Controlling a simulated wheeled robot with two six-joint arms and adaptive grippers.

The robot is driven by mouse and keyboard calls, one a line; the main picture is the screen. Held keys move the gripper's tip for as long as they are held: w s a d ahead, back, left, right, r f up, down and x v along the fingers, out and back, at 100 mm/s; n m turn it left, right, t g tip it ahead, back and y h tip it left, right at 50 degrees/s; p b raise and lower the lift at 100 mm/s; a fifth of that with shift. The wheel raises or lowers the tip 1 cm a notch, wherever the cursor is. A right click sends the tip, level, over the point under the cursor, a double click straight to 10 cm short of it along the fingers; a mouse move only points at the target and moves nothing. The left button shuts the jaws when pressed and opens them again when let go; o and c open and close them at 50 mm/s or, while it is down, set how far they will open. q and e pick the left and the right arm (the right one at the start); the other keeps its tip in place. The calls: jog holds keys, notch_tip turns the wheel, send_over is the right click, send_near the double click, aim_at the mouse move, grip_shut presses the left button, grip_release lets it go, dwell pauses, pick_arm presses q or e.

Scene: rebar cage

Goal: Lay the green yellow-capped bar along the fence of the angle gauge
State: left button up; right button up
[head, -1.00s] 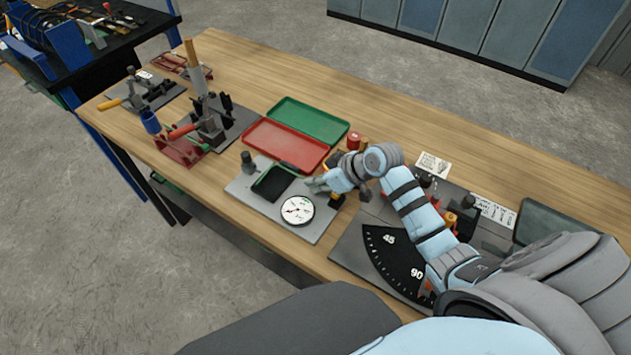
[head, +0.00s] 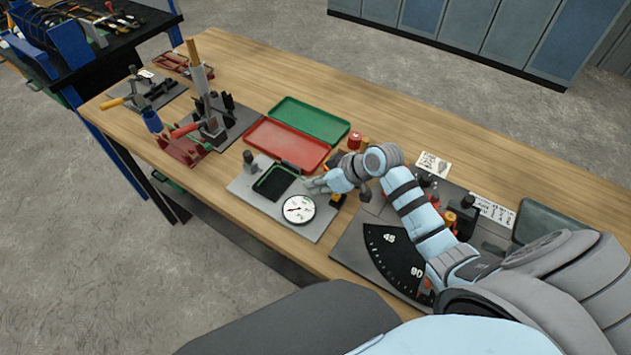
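The angle gauge (head: 384,270) is a dark plate at the front right of the bench, with a black quarter dial marked 45 and 90. My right forearm crosses above it and hides part of it, and I cannot make out its fence. My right gripper (head: 314,184) is just right of the black pan on the dial-scale plate. Its fingers point left and are too small to tell open or shut. A greenish tint shows at the fingertips, but I cannot make out the green yellow-capped bar. My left gripper is out of view.
The dial scale (head: 299,209) has a black pan (head: 273,183) beside it. Behind are a red tray (head: 286,145) and a green tray (head: 310,121). Clamps and tool fixtures stand at the left (head: 212,130). Bare wood lies along the back (head: 420,125).

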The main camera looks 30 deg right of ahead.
jog(key=shift+s+d+f, duration=0.15)
jog(key=shift+s+f, duration=0.1)
jog(key=shift+f, duration=0.05)
jog(key=shift+d, duration=0.1)
jog(key=shift+d+r, duration=0.15)
jog(key=shift+r, duration=0.05)
jog(key=v, duration=1.1)
jog(key=shift+r, duration=0.45)
jog(key=shift+r, duration=0.15)
